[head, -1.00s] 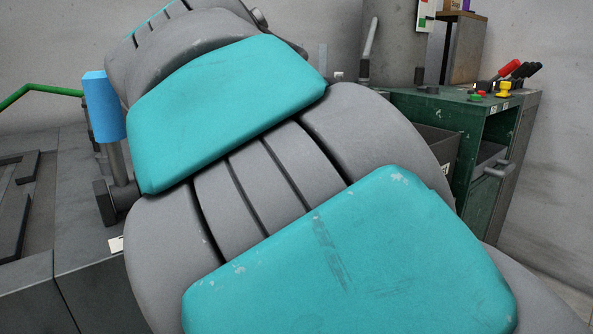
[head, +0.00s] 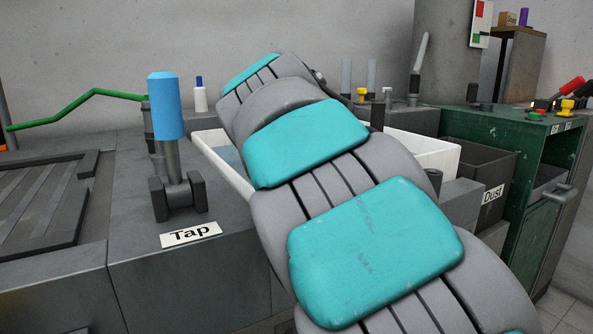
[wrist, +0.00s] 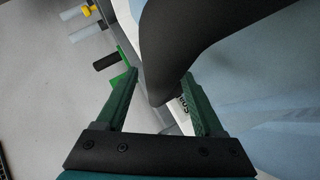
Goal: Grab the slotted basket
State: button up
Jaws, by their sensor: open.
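No slotted basket shows clearly in either view. My gripper (wrist: 159,76) is open in the wrist view, with its two green fingers apart. A dark curved shape (wrist: 190,45) runs from between the fingertips to the upper right. I cannot tell whether it is part of the basket, or whether it touches the fingers. Pale blue, like water, lies to its right. In the head view my arm hides my gripper and most of a white tub (head: 225,168) with pale blue inside.
A blue-handled tap lever (head: 166,105) with a Tap label stands left of the tub. A green rail (head: 85,100) is at far left. A dark Dust bin (head: 480,170) and a green cabinet (head: 550,150) stand at right. Small upright posts (head: 372,78) stand behind the tub.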

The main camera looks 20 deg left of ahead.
grip_shut()
dwell(0.6)
dwell(0.8)
